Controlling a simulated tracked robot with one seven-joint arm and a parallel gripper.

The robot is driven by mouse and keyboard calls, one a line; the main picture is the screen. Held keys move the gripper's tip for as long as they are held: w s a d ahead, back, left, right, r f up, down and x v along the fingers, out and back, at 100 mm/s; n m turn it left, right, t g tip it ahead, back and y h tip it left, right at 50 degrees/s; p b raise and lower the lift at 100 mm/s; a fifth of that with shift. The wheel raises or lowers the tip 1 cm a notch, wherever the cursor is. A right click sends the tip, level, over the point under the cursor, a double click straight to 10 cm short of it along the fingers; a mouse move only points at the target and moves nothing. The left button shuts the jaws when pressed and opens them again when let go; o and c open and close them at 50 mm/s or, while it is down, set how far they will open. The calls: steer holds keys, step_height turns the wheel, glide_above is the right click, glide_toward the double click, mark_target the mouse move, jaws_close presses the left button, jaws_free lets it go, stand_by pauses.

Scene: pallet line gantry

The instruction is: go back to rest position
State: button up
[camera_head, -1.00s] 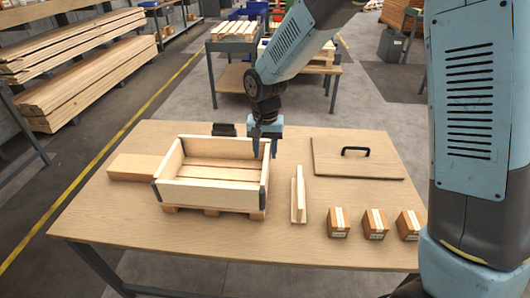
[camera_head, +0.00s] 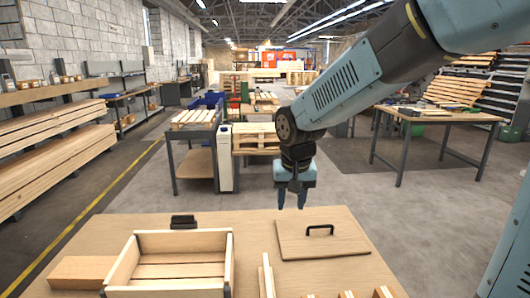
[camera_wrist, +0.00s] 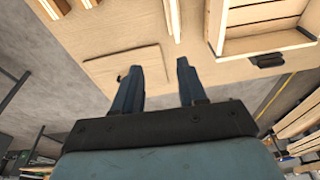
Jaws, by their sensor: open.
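My gripper (camera_head: 291,196) hangs fingers down above the far edge of the wooden table (camera_head: 251,222), between the open crate and the lid, clear of both. Its two fingers are apart with nothing between them. The wrist view also shows my gripper (camera_wrist: 160,78) open and empty over the table. The open wooden crate (camera_head: 181,242) stands at the table's left part, and it shows at the upper right of the wrist view (camera_wrist: 262,47). The flat wooden lid (camera_head: 335,245) with a black handle lies to the right of the crate.
A wooden block (camera_head: 82,271) lies left of the crate. A black object (camera_head: 183,222) sits behind the crate. Open grey floor (camera_head: 330,190) lies beyond the table.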

steer(key=s+d+r+t, duration=0.1)
steer(key=s+d+r, duration=0.3)
steer(key=s+d, duration=0.4)
steer(key=s+d+r+t, duration=0.2)
steer(key=s+d+r, duration=0.2)
steer(key=s+d, duration=0.3)
steer(key=shift+s+d+r+m, duration=0.3)
steer(key=shift+s+d, duration=0.1)
steer(key=shift+d, duration=0.65)
